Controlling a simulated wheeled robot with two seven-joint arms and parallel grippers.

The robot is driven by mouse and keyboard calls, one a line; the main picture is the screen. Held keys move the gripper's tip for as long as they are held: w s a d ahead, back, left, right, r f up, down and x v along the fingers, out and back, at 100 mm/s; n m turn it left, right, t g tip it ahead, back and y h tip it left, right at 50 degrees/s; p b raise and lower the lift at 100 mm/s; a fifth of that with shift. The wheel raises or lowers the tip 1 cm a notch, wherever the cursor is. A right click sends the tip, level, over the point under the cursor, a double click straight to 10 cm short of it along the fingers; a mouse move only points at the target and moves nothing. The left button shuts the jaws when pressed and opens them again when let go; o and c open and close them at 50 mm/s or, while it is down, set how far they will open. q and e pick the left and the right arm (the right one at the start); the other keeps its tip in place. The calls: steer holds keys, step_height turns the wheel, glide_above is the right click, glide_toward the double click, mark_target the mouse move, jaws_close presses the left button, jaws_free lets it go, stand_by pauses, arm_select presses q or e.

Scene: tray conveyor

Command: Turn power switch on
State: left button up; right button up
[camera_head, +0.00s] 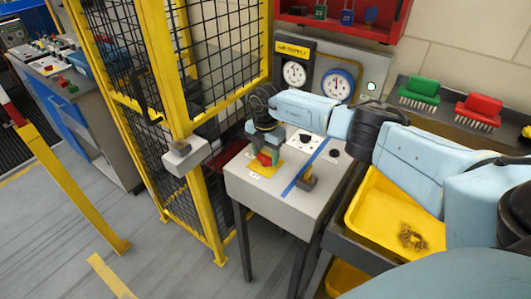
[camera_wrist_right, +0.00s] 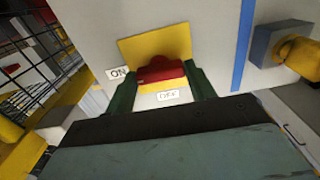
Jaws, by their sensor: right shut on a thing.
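The red power switch (camera_head: 265,159) sits on a yellow plate on top of the small grey cabinet (camera_head: 240,187). In the wrist view the switch (camera_wrist_right: 163,71) has an ON label (camera_wrist_right: 117,73) at its left and an OFF label (camera_wrist_right: 167,95) in front of it. My right gripper (camera_head: 264,155) reaches down over the switch from above. Its two green fingers (camera_wrist_right: 162,86) are on either side of the red handle and shut on it. The fingers partly cover the plate. Which label the handle is set to is hard to tell. My left gripper is not in view.
A yellow mesh fence (camera_head: 205,60) stands close on the left. A yellow bin (camera_head: 372,200) is at the right, below my arm. Gauges (camera_head: 294,74) hang behind.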

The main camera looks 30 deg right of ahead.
mark_target(266, 156)
steer(key=o, duration=1)
steer(key=shift+r, duration=0.1)
step_height(266, 156, up, 13)
steer(key=shift+r+b, duration=0.15)
steer(key=shift+b, duration=0.35)
